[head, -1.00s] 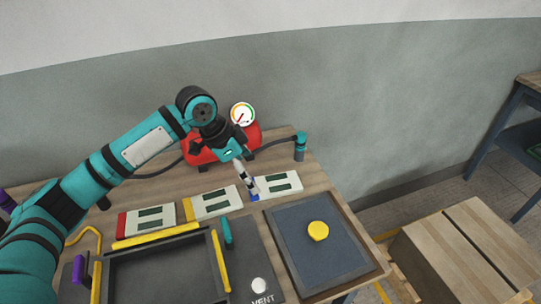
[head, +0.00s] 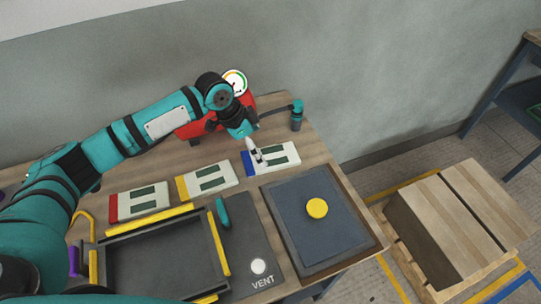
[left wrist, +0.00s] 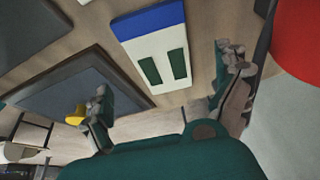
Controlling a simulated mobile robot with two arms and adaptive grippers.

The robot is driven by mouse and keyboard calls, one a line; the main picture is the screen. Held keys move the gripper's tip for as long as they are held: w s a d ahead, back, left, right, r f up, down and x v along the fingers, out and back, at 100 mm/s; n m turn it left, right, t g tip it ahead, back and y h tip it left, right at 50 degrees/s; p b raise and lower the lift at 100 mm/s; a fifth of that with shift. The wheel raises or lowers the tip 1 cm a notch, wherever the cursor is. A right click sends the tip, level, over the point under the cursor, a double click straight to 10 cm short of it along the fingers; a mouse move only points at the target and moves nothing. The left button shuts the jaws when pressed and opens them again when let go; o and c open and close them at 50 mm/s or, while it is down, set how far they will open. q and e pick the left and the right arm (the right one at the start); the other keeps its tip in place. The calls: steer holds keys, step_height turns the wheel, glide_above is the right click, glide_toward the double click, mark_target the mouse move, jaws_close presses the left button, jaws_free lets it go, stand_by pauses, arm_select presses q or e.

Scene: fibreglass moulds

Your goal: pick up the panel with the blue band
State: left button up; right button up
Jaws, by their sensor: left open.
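The panel with the blue band (head: 287,155) is a white panel with two dark green windows and a blue strip at its left end. It lies flat on the wooden table in the head view. The same blue-banded panel also shows in the left wrist view (left wrist: 142,51), between the fingers. My left gripper (head: 257,156) is open and hovers over the panel near its blue end; the gap in height is hard to tell. My right gripper is not in view.
A yellow-banded panel (head: 208,179) and a red-banded panel (head: 140,202) lie in the row to the left. A dark tray (head: 165,270), a blue-grey mat with a yellow disc (head: 317,208) are in front. A red tank with a gauge (head: 235,82) stands behind.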

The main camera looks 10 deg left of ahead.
mark_target(266, 158)
arm_select(q)
steer(key=shift+d+f, duration=0.2)
steer(key=shift+f, duration=0.3)
steer(key=p+x, duration=0.1)
steer(key=x, duration=0.3)
steer(key=shift+w+f, duration=0.15)
steer(key=shift+f, duration=0.05)
steer(key=shift+d+f, duration=0.1)
steer(key=shift+f, duration=0.2)
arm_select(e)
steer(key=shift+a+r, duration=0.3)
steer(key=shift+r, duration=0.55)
arm_select(q)
steer(key=shift+c, duration=0.4)
steer(key=c, duration=1.1)
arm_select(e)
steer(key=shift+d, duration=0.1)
